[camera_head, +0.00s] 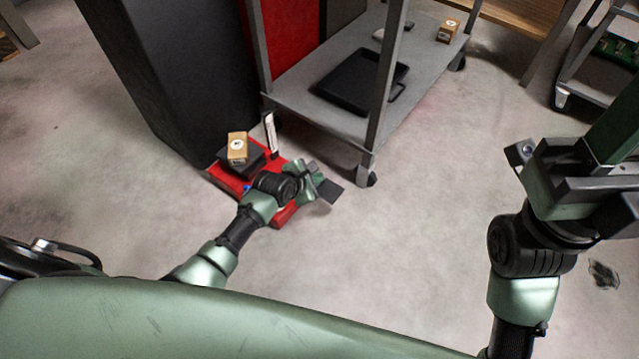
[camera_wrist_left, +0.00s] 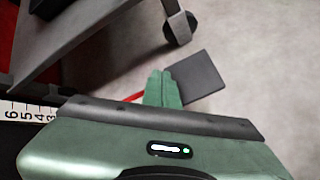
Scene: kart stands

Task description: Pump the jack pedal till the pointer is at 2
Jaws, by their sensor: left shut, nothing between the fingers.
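The red jack (camera_head: 284,215) stands low on the floor, with a white scale (camera_head: 269,134) upright at its back. The dark flat pedal (camera_head: 331,192) sticks out to its right. My left gripper (camera_head: 318,178) is shut and empty beside the pedal. In the left wrist view its fingertips (camera_wrist_left: 163,78) lie against or just over the left edge of the pedal (camera_wrist_left: 200,77); contact is unclear. The scale (camera_wrist_left: 28,113) shows numbers 6 to 3 there; I cannot make out the pointer. My right gripper (camera_head: 522,153) is raised at the right, its jaw state unclear.
A small cardboard box (camera_head: 237,147) sits on the jack's dark platform. A grey cart (camera_head: 312,66) with a black tray (camera_head: 358,82) stands behind, its caster near the pedal. A dark cabinet (camera_head: 170,75) rises at the left.

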